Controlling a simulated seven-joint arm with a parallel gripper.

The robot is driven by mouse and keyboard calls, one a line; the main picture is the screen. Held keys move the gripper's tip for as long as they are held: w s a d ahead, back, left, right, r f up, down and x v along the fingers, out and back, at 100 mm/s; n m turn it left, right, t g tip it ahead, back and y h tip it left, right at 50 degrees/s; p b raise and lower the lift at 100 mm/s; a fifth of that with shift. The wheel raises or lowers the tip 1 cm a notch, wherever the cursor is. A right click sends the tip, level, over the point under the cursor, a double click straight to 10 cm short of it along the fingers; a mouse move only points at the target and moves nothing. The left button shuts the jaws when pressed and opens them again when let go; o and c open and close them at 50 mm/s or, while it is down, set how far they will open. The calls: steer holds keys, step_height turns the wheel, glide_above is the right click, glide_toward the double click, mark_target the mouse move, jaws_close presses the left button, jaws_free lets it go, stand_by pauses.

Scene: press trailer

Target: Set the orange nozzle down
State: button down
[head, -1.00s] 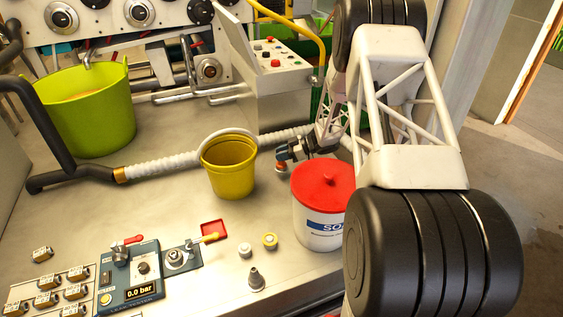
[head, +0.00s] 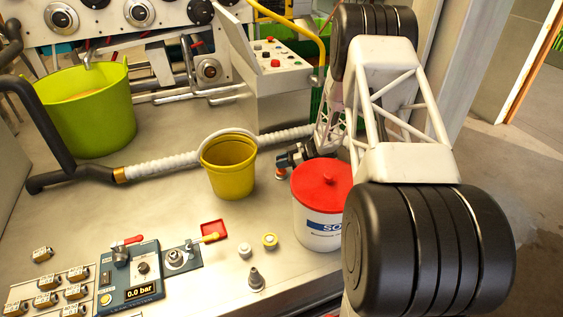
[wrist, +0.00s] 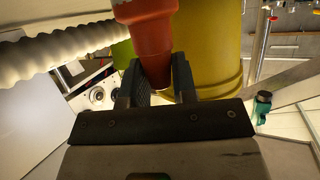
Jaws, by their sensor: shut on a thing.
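The orange nozzle (wrist: 148,32) is held between the two fingers of my gripper (wrist: 154,84) in the wrist view, with its narrow end between the fingertips. In the head view the nozzle (head: 281,174) shows as a small orange piece below my gripper (head: 286,163), between the yellow bucket and the white tub. The gripper is shut on it. Whether the nozzle touches the bench cannot be told.
A yellow bucket (head: 230,178) stands just left of the gripper, and a white tub with a red lid (head: 324,178) stands just right. A ribbed white hose (head: 180,164) runs behind. Small fittings (head: 256,281) stand in front. Bare bench lies between bucket and fittings.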

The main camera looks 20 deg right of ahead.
steer(key=shift+f, duration=0.1)
steer(key=c, duration=0.9)
jaws_free()
steer(key=shift+d+r, duration=0.1)
steer(key=shift+r, duration=0.1)
steer(key=shift+s+d+r, duration=0.3)
steer(key=shift+d+r, duration=0.4)
steer(key=shift+r, duration=0.75)
steer(key=shift+s+d+r, duration=0.3)
steer(key=shift+d+r, duration=0.35)
steer(key=shift+r, duration=0.85)
steer(key=shift+s+d+r, duration=0.3)
steer(key=shift+d+r, duration=0.4)
steer(key=shift+r, duration=0.75)
